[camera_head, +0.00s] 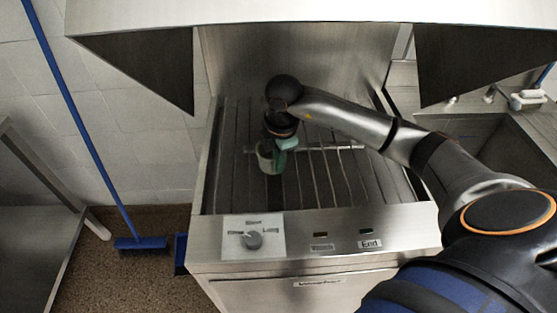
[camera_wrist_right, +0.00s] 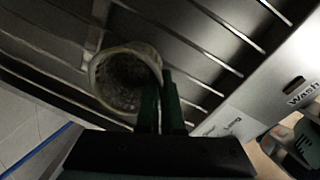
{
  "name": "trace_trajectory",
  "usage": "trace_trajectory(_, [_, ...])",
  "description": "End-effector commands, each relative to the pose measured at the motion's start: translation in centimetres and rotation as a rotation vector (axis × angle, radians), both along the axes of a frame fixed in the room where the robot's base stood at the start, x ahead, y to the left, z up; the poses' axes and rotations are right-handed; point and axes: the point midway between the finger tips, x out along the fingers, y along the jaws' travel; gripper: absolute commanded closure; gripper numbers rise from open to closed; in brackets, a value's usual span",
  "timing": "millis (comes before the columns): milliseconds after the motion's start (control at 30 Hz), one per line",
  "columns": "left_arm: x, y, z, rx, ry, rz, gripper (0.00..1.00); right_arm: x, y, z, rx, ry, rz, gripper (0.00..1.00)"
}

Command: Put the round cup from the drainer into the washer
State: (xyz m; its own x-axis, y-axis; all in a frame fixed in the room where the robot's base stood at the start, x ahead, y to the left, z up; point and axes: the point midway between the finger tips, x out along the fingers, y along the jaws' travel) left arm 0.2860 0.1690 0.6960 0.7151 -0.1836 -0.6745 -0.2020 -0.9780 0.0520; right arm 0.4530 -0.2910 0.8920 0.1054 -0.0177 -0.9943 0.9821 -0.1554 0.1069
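The round cup (camera_head: 265,162) is a pale, hollow cup inside the open washer (camera_head: 340,229), over its rack of bars. In the right wrist view the cup (camera_wrist_right: 98,72) shows its open round mouth and speckled inside. My right gripper (camera_head: 283,150) reaches down into the washer. Its two green fingers, also in the wrist view (camera_wrist_right: 161,88), are close together at the cup's rim and look shut on its wall. I cannot tell whether the cup's base touches the bars. My left gripper is not in view.
The raised steel hood (camera_head: 300,10) hangs above the washer. A sink (camera_head: 480,135) is at the right. A blue broom (camera_head: 140,243) and a steel table (camera_head: 35,215) are at the left. Rack bars beside the cup are clear.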

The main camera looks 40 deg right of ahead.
Motion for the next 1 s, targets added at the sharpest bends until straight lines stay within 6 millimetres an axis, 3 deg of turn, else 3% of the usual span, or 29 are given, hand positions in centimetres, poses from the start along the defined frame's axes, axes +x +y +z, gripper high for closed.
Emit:
trace_trajectory(200, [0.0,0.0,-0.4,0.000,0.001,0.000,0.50,0.0,0.0,-0.4,0.000,0.000,0.000,1.00])
trace_trajectory(500, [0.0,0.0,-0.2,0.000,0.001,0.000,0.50,0.0,0.0,-0.3,0.000,0.000,0.000,0.66])
trace_trajectory(833, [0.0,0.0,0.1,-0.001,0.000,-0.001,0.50,0.0,0.0,0.4,0.000,-0.001,0.000,0.66])
trace_trajectory(1000, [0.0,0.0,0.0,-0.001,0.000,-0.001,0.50,-0.2,0.0,3.1,0.000,-0.007,0.001,0.66])
